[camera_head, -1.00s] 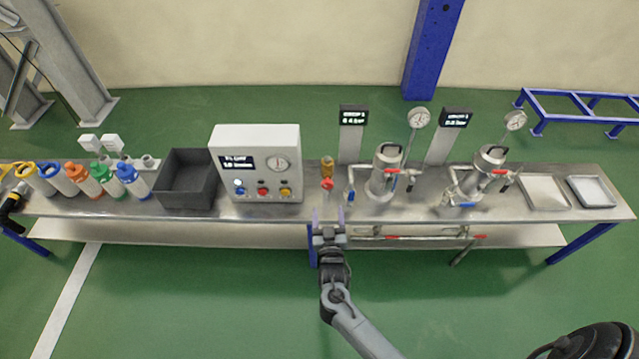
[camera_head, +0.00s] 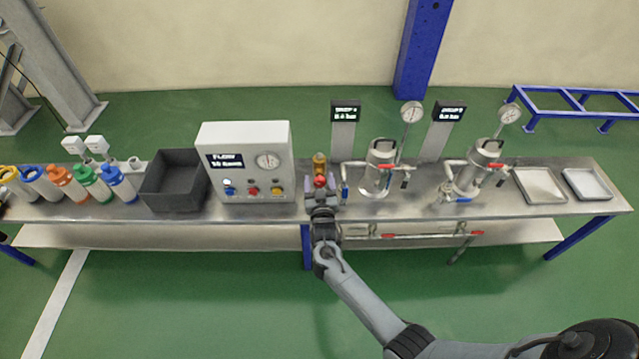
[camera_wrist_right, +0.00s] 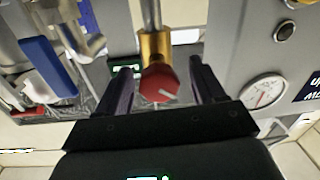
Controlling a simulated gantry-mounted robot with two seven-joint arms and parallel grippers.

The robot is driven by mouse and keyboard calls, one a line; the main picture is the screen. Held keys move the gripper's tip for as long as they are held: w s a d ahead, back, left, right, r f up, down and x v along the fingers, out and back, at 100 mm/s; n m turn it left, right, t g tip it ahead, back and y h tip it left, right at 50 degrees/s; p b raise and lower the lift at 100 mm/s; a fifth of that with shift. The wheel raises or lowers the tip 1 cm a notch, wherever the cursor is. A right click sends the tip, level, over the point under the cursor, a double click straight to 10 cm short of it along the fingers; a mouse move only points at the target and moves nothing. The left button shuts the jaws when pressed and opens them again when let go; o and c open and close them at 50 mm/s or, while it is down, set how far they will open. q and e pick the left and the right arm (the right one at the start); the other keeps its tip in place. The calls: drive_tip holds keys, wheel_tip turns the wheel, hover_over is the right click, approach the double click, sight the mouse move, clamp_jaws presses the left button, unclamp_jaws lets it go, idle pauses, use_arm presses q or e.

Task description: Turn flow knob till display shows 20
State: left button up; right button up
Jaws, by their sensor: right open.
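The flow knob (camera_head: 320,181) is red and sits on a brass valve (camera_head: 319,163) beside the control box. In the right wrist view the red knob (camera_wrist_right: 159,82) carries a white pointer line, below its brass body (camera_wrist_right: 154,46). My right gripper (camera_wrist_right: 160,72) is open, with one dark finger on each side of the knob and visible gaps between. In the head view my right gripper (camera_head: 321,190) reaches the knob from the front. The flow display (camera_head: 225,161) on the box reads "FLOW" above a blurred number. My left gripper is out of view.
The white control box (camera_head: 246,150) with gauge and coloured buttons stands left of the knob. A metal vessel (camera_head: 380,165) and its pipework stand close on the right. A dark bin (camera_head: 174,180) is farther left. Two trays lie at the right end.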

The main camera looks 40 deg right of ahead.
drive_tip(key=shift+d, duration=0.15)
drive_tip(key=shift+c, duration=0.3)
drive_tip(key=c, duration=1)
drive_tip(key=shift+r, duration=0.1)
